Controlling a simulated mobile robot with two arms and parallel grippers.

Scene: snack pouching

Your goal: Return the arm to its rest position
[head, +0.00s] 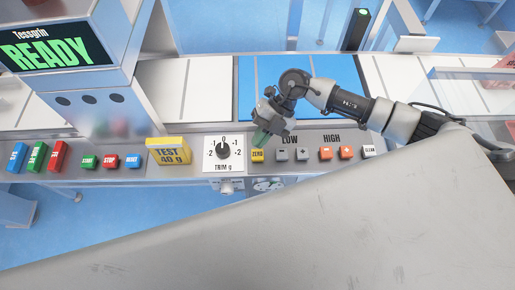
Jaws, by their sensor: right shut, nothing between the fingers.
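My right arm comes in from the right, over the machine's control panel. My right gripper (262,135) is shut and empty, just above the yellow ZERO button (257,156). I cannot tell whether its tips touch the button. My left gripper is not in the head view.
The panel carries a TRIM dial (223,147), a yellow TEST 40 g block (168,150) and several coloured buttons. A display (55,45) reads READY. A blue belt section (255,85) lies behind the gripper. A clear-walled bin (470,90) stands at right. A large grey surface fills the foreground.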

